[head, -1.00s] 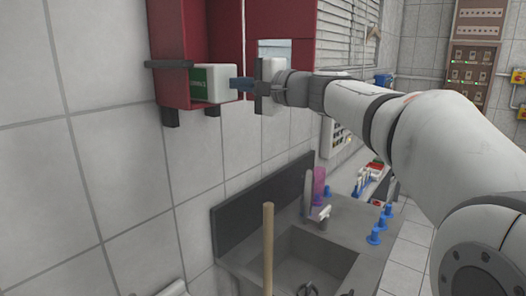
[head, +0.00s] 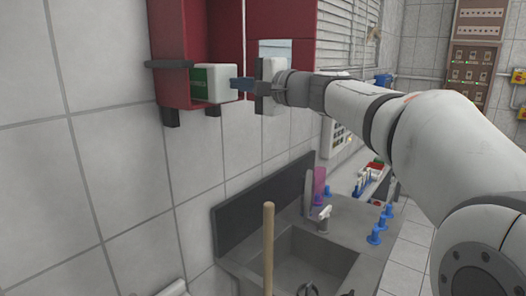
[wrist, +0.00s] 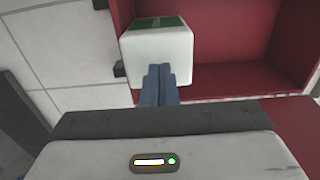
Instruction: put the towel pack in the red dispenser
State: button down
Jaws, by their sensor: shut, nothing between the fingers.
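The towel pack (head: 217,83) is a white block with a green label. It sits in the lower opening of the red dispenser (head: 180,40) on the wall, with its near end sticking out past the edge. In the wrist view the pack (wrist: 158,55) lies straight ahead, partly over the dispenser's red floor (wrist: 235,75). My gripper (head: 236,84) has its blue fingers together, with their tips at the pack's white end face. The closed fingers also show in the wrist view (wrist: 159,72). Whether they touch the pack I cannot tell for sure.
A dark bar (head: 168,64) crosses the dispenser's left side. Below are a grey sink (head: 310,260), a wooden handle (head: 268,245) and blue-topped fittings (head: 376,236). Tiled wall lies left. The air below the dispenser is clear.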

aim_at(227, 83)
jog(key=shift+w+a, duration=0.1)
jog(key=shift+x, duration=1.3)
jog(key=shift+x, duration=0.75)
jog(key=b+v, duration=0.5)
jog(key=v, duration=0.8)
